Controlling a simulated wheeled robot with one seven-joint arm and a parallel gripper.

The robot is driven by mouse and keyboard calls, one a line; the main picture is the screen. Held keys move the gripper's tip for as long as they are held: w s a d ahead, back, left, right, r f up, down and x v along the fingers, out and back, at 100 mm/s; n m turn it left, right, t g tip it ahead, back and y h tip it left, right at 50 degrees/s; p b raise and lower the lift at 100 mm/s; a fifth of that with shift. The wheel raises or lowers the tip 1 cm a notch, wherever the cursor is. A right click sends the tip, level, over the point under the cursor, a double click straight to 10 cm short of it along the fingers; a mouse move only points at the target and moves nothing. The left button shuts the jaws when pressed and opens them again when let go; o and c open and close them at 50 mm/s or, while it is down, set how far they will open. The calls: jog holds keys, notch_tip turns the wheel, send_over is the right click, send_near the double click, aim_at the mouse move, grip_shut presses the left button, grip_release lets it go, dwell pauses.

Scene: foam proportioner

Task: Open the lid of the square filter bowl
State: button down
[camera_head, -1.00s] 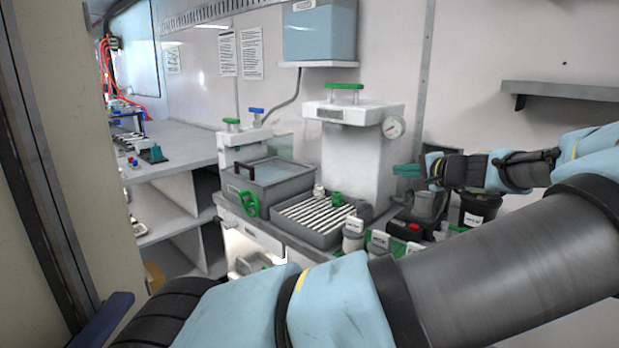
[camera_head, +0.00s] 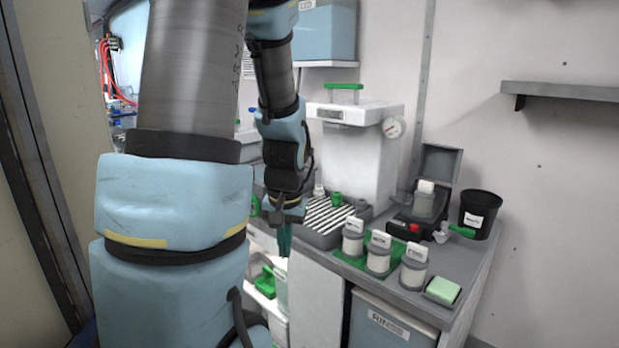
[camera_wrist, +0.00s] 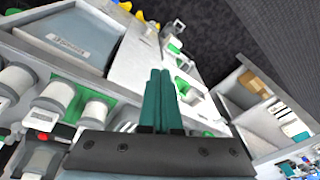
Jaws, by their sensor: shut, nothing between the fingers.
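The square filter bowl is almost wholly hidden behind my arm in the head view; only a grey sliver (camera_head: 258,174) that may be part of it shows. I cannot tell how its lid stands now. My gripper (camera_head: 284,240) points down in front of the cabinet, just left of the slatted grey tray (camera_head: 322,238). Its teal fingers are together and empty. They also show closed together in the wrist view (camera_wrist: 159,75), over the open lower shelf with green items (camera_wrist: 174,46).
A white housing with a gauge (camera_head: 393,127) stands behind the slatted tray. Several labelled jars (camera_head: 378,252), a black bucket (camera_head: 480,213) and a green sponge (camera_head: 443,290) occupy the counter's right side. A Rinse bin (camera_head: 388,328) sits below. A cardboard box (camera_wrist: 254,82) lies on a shelf.

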jog(key=s+a+r+n, duration=0.1)
jog(key=s+a+r, duration=0.1)
jog(key=s+r, duration=0.15)
notch_tip(320, 180, down, 7)
jog(key=s+b, duration=0.2)
jog(key=b, duration=0.3)
jog(key=shift+s+d+h+b, duration=0.2)
jog(key=shift+d+h+b, duration=0.1)
jog(key=shift+h+b, duration=0.1)
jog(key=shift+d, duration=0.1)
